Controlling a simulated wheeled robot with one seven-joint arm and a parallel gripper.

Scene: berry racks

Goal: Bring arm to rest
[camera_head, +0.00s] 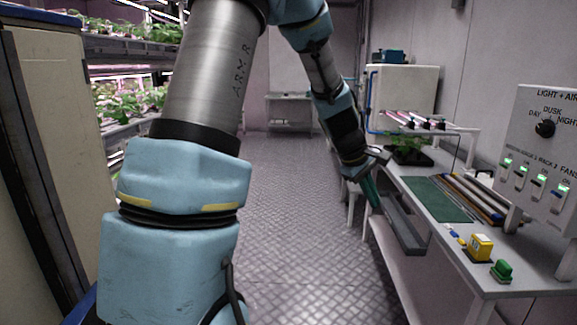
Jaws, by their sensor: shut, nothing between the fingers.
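My arm (205,70) rises close in front of the camera, bends at the top and reaches down to the right. My gripper (372,197) points downward at the left edge of the workbench, beside a grey trough (402,235). Its teal fingers are together and nothing shows between them. The arm hides part of the floor and of the racks behind it. I cannot tell whether the fingertips touch the bench edge or the trough.
The workbench (480,262) holds a green mat (437,199), a potted plant (410,150), a yellow block (480,246) and a green block (502,271). A control panel (545,140) stands right. Plant racks (125,50) and a cream cabinet (45,150) stand left. The aisle floor (290,210) is clear.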

